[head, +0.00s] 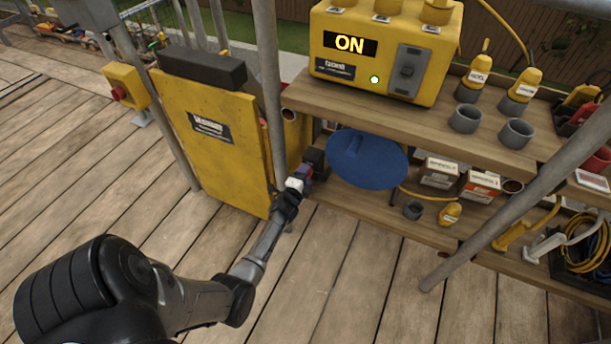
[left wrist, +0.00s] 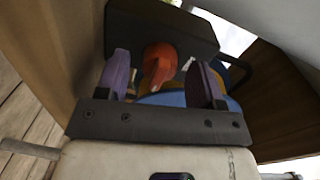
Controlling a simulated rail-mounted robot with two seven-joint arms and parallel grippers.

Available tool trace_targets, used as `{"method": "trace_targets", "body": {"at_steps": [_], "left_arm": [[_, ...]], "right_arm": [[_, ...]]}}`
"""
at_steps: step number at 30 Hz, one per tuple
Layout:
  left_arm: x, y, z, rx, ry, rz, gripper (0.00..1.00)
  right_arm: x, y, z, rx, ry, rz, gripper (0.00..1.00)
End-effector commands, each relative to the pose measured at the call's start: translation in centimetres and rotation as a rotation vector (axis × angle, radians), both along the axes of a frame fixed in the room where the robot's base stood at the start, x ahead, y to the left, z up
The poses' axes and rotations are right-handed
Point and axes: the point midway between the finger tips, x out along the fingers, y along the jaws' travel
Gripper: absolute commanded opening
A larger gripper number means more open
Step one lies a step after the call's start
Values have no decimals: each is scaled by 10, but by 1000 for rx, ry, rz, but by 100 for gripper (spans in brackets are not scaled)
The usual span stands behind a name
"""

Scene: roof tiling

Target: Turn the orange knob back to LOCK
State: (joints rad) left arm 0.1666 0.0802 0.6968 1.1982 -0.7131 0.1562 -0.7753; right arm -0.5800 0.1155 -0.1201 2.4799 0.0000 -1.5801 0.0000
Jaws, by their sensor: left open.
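The orange knob (left wrist: 160,62) shows in the left wrist view on a dark block (left wrist: 190,32). Its pointed tip faces down toward my gripper. My left gripper (left wrist: 163,82) is open, with one purple finger on each side of the knob and visible gaps between. In the head view, my left gripper (head: 308,174) is at the left end of the wooden shelving, beside a dark block (head: 316,157). The knob is hidden there. Any LOCK marking is too small to read. My right gripper is not in view.
A blue round lid (head: 366,160) sits just right of my left gripper. A slanting grey pole (head: 270,90) and a yellow panel (head: 210,130) stand to its left. A yellow unit (head: 385,50) reading ON stands on the upper shelf (head: 450,135). The plank floor in front is clear.

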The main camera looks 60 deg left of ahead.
Motion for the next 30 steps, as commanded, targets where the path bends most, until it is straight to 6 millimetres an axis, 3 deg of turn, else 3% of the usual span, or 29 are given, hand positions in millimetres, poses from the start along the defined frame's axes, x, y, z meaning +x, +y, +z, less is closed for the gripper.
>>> {"method": "trace_targets", "body": {"at_steps": [5, 18, 30], "left_arm": [[-18, -13, 4, -3, 2, 0, 62], [-87, -59, 10, -2, 3, 2, 62], [-112, -76, 10, 0, 0, 0, 62]], "right_arm": [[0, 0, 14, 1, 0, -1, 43], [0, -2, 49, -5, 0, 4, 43], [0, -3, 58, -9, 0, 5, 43]]}}
